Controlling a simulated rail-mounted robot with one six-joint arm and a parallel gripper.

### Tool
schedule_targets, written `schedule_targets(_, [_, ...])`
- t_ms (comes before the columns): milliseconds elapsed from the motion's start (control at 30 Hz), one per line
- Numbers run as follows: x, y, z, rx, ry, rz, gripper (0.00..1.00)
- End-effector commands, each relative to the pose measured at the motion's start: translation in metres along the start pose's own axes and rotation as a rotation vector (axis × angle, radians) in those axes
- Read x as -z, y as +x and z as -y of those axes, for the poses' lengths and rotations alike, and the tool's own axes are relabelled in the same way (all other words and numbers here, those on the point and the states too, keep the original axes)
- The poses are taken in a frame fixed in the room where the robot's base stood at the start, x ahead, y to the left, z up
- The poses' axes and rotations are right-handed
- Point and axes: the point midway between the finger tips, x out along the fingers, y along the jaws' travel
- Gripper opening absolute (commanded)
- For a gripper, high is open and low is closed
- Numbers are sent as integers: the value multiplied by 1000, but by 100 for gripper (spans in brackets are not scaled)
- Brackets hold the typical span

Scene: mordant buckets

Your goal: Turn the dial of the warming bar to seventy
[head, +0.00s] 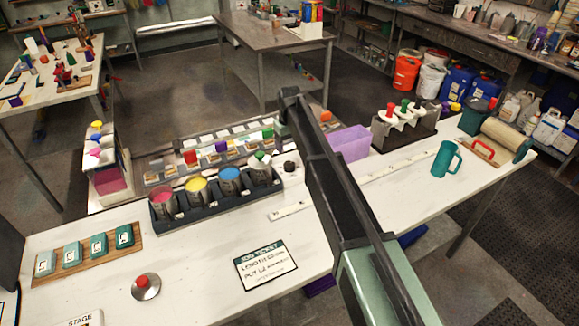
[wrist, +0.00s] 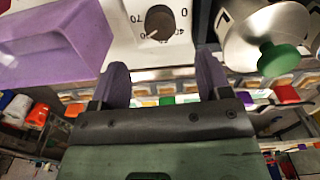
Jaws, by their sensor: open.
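The dial (wrist: 160,22) is a round black knob on the white face of the warming bar (wrist: 193,16), at the top of the wrist view. Printed numbers, among them 0, 40 and 70, appear turned over around it. A pale mark shows at the knob's lower left edge; I cannot tell its exact reading. My gripper (wrist: 162,70) is open and empty, its two fingers pointing toward the dial, apart from it, one on each side. In the head view a small dark dial (head: 289,167) shows on the white bar beside the cans; my arm hides the gripper there.
A lilac box (wrist: 55,45) stands close left of my fingers in the wrist view, and a metal can with a green knob (wrist: 280,58) close right. In the head view, a dark rack (head: 215,205) holds several cans. The front tabletop around the job ticket (head: 265,267) is mostly clear.

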Motion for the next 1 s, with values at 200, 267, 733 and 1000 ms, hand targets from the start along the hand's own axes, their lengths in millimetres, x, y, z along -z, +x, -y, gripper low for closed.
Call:
schedule_targets(200, [0,62,0,0,1,0,71])
schedule_targets(267, [0,75,0,0,1,0,71])
schedule_targets(733, [0,91,0,0,2,0,66])
schedule_targets(1000, [0,91,0,0,2,0,25])
